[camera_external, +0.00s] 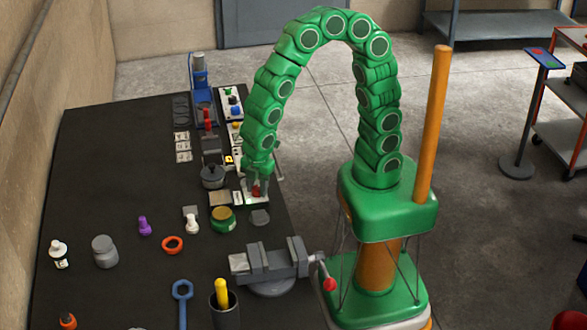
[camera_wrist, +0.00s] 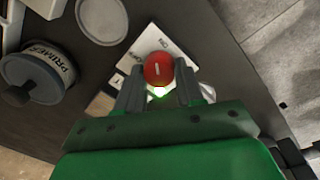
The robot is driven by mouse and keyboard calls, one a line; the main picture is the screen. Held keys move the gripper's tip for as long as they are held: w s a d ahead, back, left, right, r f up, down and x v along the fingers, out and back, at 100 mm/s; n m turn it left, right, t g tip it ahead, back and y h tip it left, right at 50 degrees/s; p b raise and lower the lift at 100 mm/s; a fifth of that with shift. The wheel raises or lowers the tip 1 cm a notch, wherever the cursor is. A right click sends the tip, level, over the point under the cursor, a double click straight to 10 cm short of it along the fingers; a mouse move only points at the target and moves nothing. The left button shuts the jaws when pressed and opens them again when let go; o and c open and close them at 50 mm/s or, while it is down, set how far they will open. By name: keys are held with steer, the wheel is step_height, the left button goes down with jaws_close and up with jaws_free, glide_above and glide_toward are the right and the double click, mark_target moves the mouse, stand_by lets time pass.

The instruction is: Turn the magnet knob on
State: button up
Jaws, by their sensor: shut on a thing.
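The magnet knob (camera_wrist: 157,68) is a round red knob with a short pale mark on top, running roughly up and down in the wrist view. It sits on a white panel (camera_wrist: 175,45) with small dark lettering that I cannot read surely. A green glow shows just below the knob. My gripper (camera_wrist: 158,82) is shut on the knob, with one dark finger on each side. In the external view the knob (camera_external: 256,191) is a small red spot under my gripper (camera_external: 258,183), near the table's right edge. The fingers partly hide the panel.
A grey pot labelled PRIMER (camera_wrist: 42,75) stands to the left in the wrist view. In the external view, a green jar (camera_external: 223,219) and a grey vise (camera_external: 270,262) are nearer the camera. The dark table (camera_external: 110,175) has free room at the left.

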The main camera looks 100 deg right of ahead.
mark_target(258, 189)
steer(key=shift+m, duration=1.2)
steer(key=o, duration=1)
steer(key=shift+o, duration=0.2)
steer(key=shift+r, duration=0.1)
steer(key=shift+s+a+r, duration=0.1)
steer(key=shift+a+r, duration=0.05)
steer(key=shift+r, duration=3.65)
